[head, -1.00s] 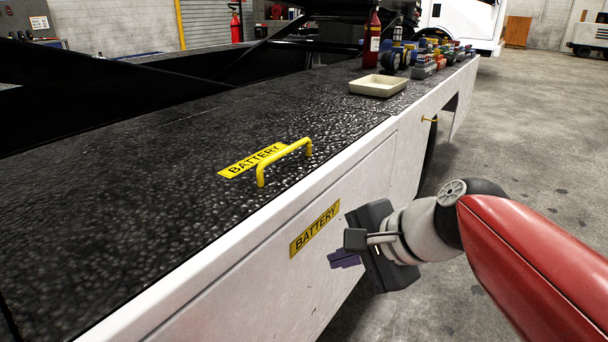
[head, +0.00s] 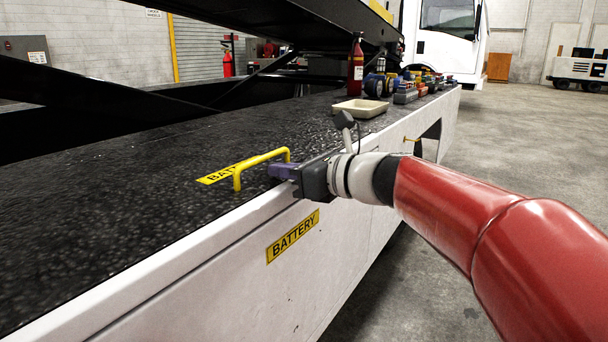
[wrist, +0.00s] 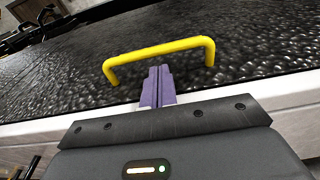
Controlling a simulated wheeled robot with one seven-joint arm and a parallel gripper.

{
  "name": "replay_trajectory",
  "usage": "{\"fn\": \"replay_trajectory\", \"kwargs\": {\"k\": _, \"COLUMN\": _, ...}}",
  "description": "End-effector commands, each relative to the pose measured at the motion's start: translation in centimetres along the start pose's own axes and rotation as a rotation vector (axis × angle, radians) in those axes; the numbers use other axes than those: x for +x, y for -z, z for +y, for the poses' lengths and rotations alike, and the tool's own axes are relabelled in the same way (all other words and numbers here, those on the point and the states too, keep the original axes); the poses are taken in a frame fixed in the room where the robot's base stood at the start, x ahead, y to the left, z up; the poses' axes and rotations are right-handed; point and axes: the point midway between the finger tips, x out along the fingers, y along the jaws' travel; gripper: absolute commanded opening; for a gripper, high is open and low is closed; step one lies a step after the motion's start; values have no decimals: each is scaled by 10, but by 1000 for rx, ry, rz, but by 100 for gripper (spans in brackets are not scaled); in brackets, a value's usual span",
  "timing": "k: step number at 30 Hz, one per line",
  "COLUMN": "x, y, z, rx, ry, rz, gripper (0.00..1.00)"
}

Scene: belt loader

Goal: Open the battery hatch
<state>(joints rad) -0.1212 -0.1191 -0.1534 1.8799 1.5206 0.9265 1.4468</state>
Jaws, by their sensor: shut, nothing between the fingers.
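The yellow handle (head: 262,163) of the battery hatch stands upright on the black textured deck (head: 110,225), with a yellow BATTERY label (head: 216,176) beside it. A second BATTERY label (head: 292,237) is on the white side panel. My gripper (head: 280,171) is at the deck edge, just right of the handle. In the wrist view the handle (wrist: 160,52) spans ahead of the purple fingers (wrist: 158,86), which are together and empty. The fingertips point at the space under the bar; I cannot tell whether they touch it. The hatch looks flush with the deck.
A beige tray (head: 360,108), a red extinguisher (head: 356,65) and several coloured items (head: 410,86) stand farther along the deck. A small yellow handle (head: 411,140) is on the side panel. Black beams (head: 170,95) cross above the deck.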

Motion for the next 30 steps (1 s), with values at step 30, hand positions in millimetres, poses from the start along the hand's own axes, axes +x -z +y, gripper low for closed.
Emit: {"fn": "replay_trajectory", "kwargs": {"k": 30, "x": 18, "y": -57, "z": 0, "rx": -4, "ry": 1, "rz": -3, "gripper": 0}}
